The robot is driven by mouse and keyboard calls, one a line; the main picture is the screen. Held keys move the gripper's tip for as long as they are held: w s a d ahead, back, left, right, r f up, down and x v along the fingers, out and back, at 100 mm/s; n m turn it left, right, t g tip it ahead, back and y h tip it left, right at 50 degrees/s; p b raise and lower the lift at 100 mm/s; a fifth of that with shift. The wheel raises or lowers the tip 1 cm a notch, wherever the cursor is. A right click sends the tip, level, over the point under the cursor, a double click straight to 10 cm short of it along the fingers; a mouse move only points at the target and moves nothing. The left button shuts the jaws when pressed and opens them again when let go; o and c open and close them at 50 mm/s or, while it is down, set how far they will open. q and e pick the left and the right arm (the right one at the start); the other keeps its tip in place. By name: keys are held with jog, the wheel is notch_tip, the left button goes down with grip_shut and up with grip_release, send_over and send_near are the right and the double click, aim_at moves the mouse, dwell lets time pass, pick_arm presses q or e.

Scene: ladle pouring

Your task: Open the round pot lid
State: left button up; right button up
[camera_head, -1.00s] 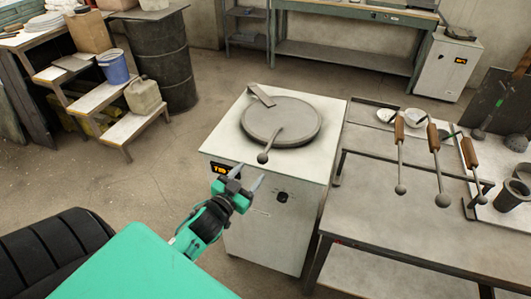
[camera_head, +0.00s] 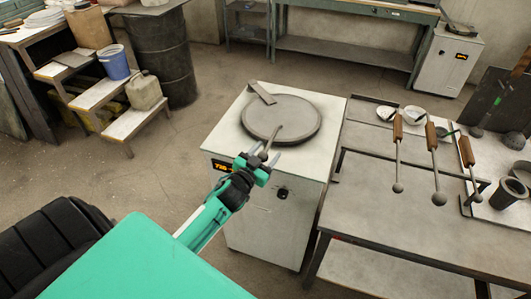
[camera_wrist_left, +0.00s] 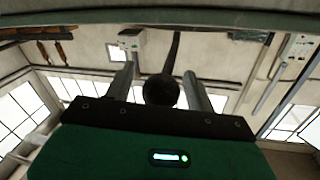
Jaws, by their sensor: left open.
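The round grey lid (camera_head: 281,119) lies flat and closed on top of the white box-shaped furnace (camera_head: 262,225). A handle (camera_head: 271,144) with a ball knob sticks out from the lid's front edge toward me. My left gripper (camera_head: 267,156) is open at the knob, one finger on each side of it. In the left wrist view the dark round knob (camera_wrist_left: 161,90) sits between the two fingers, with a gap on both sides. The handle rod (camera_wrist_left: 173,52) runs up behind it. My right gripper is not in view.
A metal table (camera_head: 400,210) stands right of the furnace, with several wooden-handled ladles (camera_head: 433,160), white bowls (camera_head: 414,113) and a dark cup (camera_head: 507,194). Steps with a blue bucket (camera_head: 114,65) and a dark barrel (camera_head: 160,58) stand at the back left. The floor left of the furnace is clear.

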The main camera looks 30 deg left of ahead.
pick_arm(q)
grip_shut()
